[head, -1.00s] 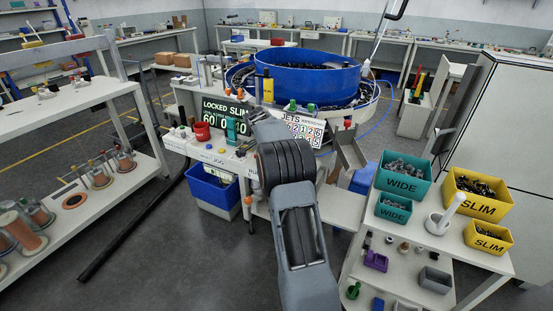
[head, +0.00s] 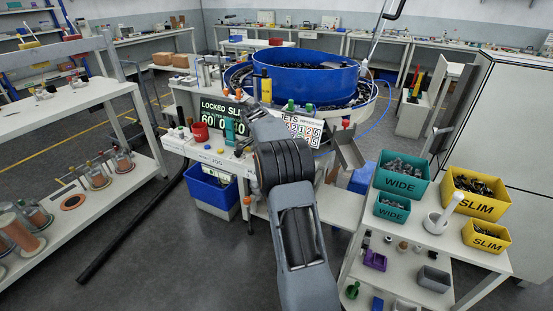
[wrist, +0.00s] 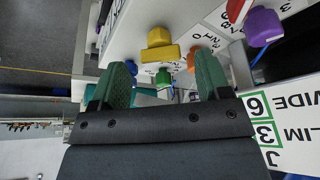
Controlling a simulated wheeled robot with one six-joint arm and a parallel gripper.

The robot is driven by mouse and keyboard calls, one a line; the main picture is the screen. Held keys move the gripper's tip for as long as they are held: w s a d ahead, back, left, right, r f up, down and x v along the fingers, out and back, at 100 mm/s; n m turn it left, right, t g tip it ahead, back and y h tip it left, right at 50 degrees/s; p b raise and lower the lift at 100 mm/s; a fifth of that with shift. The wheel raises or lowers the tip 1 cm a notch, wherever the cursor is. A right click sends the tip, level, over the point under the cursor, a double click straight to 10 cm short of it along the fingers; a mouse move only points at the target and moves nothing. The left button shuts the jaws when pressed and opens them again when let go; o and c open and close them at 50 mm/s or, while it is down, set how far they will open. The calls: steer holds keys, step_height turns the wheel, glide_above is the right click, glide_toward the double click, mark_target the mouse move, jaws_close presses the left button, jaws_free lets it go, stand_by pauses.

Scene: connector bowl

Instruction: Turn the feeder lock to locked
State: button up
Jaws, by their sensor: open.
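My gripper (wrist: 164,82) is open in the wrist view, with two green fingers apart and nothing held between them. A yellow T-shaped knob (wrist: 159,45) stands on the white panel just beyond the fingertips. A green knob (wrist: 163,76) shows between the fingers, with an orange knob (wrist: 195,58) to its right. I cannot tell for sure which knob is the feeder lock. My arm hides part of the display and the fingertips there.
A purple knob (wrist: 262,27) and a red part (wrist: 237,10) stand near the gripper's right. The blue feeder bowl (head: 312,76) stands behind the panel. Teal bins (head: 402,175) and yellow bins (head: 477,193) are on the right bench.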

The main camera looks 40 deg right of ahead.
steer(key=p+v, duration=0.1)
steer(key=v, duration=1.1)
steer(key=shift+r+p, duration=0.25)
steer(key=shift+p, duration=0.05)
steer(key=shift+a, duration=0.1)
steer(key=s+a+f+n+t+y, duration=0.1)
steer(key=s+a+f+n+y, duration=0.15)
steer(key=a+f+n, duration=0.6)
steer(key=s+a+r+n+t+p, duration=0.1)
steer(key=s+a+n, duration=0.3)
steer(key=s, duration=0.4)
steer(key=s+a+r+n+t+y+p, duration=0.1)
steer(key=s+a+r+n+p, duration=0.2)
steer(key=s, duration=0.5)
steer(key=s+a+r+n+t+y+p, duration=0.1)
steer(key=s+a+r+n+t, duration=0.1)
steer(key=s+a+n, duration=0.4)
steer(key=shift+s+a+r+p, duration=0.35)
steer(key=shift+s+r, duration=0.3)
steer(key=shift+s, duration=0.55)
